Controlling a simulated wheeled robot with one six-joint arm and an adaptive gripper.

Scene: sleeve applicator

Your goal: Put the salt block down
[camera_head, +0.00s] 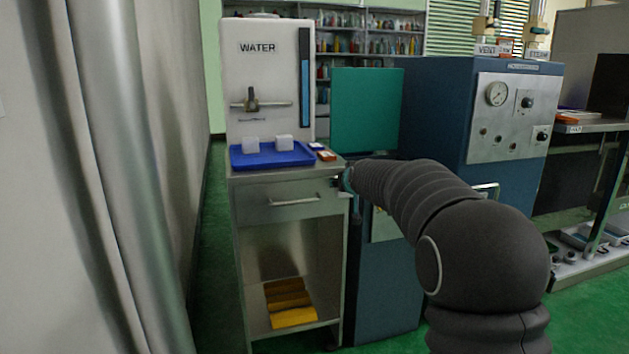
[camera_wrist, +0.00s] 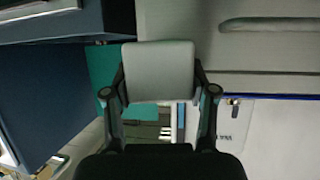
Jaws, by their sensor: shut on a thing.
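A pale grey-white block (camera_wrist: 158,66), taken to be the salt block, sits between the two fingers of my gripper (camera_wrist: 159,88) in the wrist view. The fingers are closed against its two sides. In the head view my gripper (camera_head: 347,181) is mostly hidden by my dark arm, beside the right edge of the metal cabinet's top. The held block cannot be made out there.
A blue tray (camera_head: 273,161) with two white blocks (camera_head: 284,143) stands on the metal cabinet (camera_head: 290,209), before the white water tank (camera_head: 265,80). Small boxes (camera_head: 326,156) lie right of the tray. A blue machine (camera_head: 507,150) with a teal panel (camera_head: 365,108) stands at right.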

